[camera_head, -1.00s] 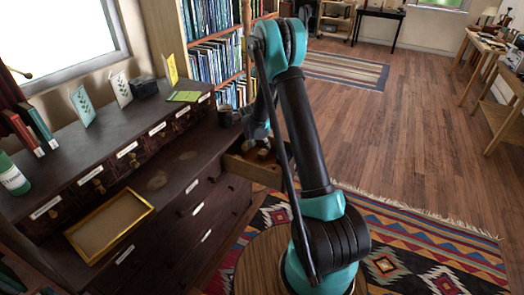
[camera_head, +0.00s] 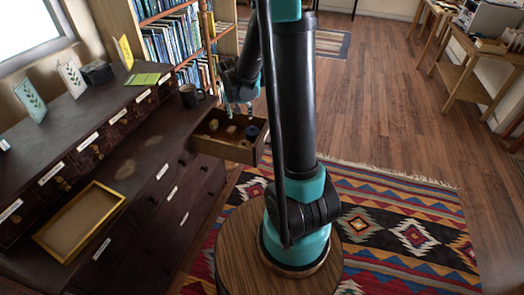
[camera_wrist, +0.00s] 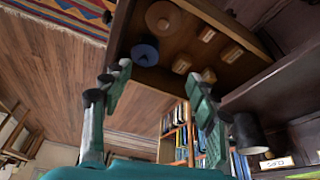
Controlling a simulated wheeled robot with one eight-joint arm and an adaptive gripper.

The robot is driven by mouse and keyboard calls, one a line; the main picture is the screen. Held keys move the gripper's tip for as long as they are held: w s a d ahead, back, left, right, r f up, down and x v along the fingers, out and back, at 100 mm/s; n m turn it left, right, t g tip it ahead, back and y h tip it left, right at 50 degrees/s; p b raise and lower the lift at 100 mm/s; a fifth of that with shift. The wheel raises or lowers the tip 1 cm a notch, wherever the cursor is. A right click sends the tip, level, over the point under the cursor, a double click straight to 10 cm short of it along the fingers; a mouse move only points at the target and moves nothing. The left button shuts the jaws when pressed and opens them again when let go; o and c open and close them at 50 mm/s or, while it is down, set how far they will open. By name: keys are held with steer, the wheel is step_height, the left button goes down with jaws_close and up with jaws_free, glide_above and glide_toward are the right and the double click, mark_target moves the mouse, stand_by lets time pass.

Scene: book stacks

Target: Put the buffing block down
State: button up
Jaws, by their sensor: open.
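My gripper (camera_head: 237,110) is open and empty, above the pulled-out drawer (camera_head: 222,150) of the dark chest. In the wrist view its two fingers (camera_wrist: 158,85) stand wide apart with nothing between them. Several small things lie in the drawer. These include tan blocks (camera_wrist: 231,53), (camera_wrist: 181,66), (camera_wrist: 207,34), a round wooden piece (camera_wrist: 163,17) and a dark blue round piece (camera_wrist: 145,53). One of the tan blocks may be the buffing block, but I cannot tell which. A tan block (camera_head: 231,130) and the dark blue piece (camera_head: 252,132) also show in the head view.
A dark mug (camera_head: 191,97) stands on the chest top beside the drawer. An empty yellow-framed tray (camera_head: 82,222) lies on the chest's near part. Cards and a dark box (camera_head: 97,72) stand along its raised back. A bookcase (camera_head: 172,40) is behind.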

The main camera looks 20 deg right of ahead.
steer(key=s+d+r+n+y, duration=0.1)
steer(key=s+n, duration=0.3)
steer(key=s, duration=2)
steer(key=shift+s+d+t+y, duration=0.25)
steer(key=shift+d+t+y, duration=0.05)
steer(key=shift+d, duration=0.35)
steer(key=shift+o, duration=0.6)
